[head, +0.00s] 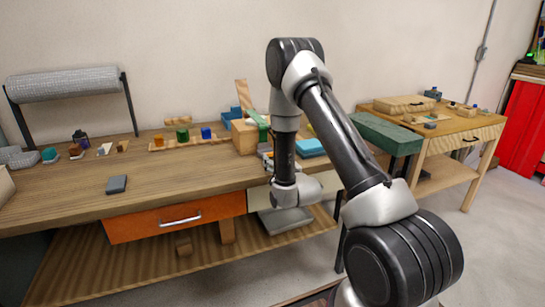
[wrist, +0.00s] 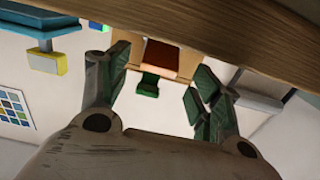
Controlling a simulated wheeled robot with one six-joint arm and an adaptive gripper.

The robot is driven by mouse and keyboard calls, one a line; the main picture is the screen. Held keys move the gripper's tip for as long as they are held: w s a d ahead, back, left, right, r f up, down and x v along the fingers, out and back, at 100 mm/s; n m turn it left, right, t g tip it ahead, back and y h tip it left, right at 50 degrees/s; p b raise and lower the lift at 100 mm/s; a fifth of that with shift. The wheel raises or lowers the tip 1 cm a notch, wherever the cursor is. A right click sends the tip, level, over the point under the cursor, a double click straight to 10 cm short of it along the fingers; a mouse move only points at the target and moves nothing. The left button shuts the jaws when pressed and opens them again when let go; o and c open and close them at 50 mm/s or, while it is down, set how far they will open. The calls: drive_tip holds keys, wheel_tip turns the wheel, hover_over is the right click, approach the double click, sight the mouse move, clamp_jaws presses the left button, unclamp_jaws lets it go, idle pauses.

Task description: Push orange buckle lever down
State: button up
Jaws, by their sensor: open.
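In the wrist view, a brownish-orange piece (wrist: 162,54), which looks like the orange buckle lever, lies beyond and between my fingers, against light wood. A green piece (wrist: 148,85) sits just below it in the picture. My gripper (wrist: 160,66) is open with nothing between its fingers; whether it touches the lever I cannot tell. In the head view, a wooden box (head: 244,138) with a green strap (head: 258,121) stands on the workbench, partly behind my arm. The lever cannot be made out there. My gripper is mostly hidden by my wrist at the bench's front edge.
The workbench (head: 190,178) has an orange drawer (head: 160,220) and a lower shelf. Small coloured cubes stand on a wooden strip left of the box, and a blue block (head: 310,147) to its right. A green case (head: 385,133) is further right. The bench's front left is mostly clear.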

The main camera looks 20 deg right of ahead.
drive_tip(key=s, duration=0.7)
drive_tip(key=shift+s, duration=0.25)
drive_tip(key=shift+r, duration=0.1)
